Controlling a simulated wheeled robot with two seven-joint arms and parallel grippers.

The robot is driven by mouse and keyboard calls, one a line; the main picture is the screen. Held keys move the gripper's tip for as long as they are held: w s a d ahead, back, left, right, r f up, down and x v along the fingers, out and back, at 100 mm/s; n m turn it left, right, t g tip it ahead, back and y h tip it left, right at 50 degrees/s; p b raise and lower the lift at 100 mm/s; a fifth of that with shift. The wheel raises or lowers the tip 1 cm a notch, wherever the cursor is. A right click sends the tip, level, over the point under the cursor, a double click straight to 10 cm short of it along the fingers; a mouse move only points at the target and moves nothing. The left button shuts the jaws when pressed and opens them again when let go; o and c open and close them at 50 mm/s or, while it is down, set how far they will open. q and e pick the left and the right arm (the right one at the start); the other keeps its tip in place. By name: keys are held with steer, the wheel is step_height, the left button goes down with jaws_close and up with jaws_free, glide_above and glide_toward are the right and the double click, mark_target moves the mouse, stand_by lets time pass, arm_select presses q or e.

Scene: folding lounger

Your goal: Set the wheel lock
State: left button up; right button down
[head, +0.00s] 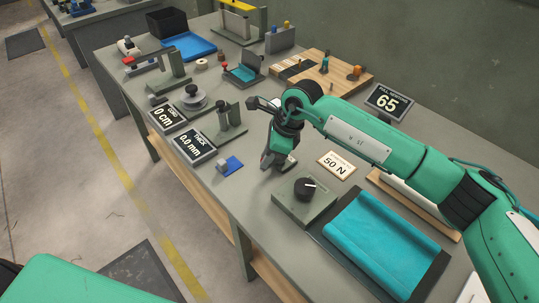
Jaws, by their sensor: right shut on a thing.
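I see no lounger or wheel lock that I can make out in the head view; a workbench (215,180) with several devices is in front of me. My right gripper (270,160) points down over the middle of the bench, behind the grey box with a black dial knob (304,188). It is shut on a small grey piece (284,167) low near the bench top. The fingers and the arm hide most of this piece, so its shape is unclear. My left gripper is out of view.
A "50 N" card (337,166) lies right of the gripper and a "65" display (389,101) stands behind my right arm. A teal cloth (380,240) lies at front right. A blue pad with a grey block (230,166) and two displays, "0 cm" (167,115) and "0.0 mm" (195,146), are left.

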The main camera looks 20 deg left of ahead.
steer(key=c, duration=1.3)
jaws_free()
steer(key=shift+w+d+r, duration=0.1)
steer(key=shift+d+r, duration=0.05)
steer(key=shift+r, duration=0.35)
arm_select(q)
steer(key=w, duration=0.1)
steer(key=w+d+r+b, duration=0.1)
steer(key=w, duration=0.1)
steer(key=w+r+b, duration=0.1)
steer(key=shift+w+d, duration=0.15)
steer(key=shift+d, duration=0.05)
arm_select(e)
steer(key=s+v, duration=0.1)
steer(key=v, duration=1.1)
steer(key=shift+w+d+r, duration=0.2)
steer(key=shift+w+r, duration=0.2)
steer(key=shift+w, duration=0.1)
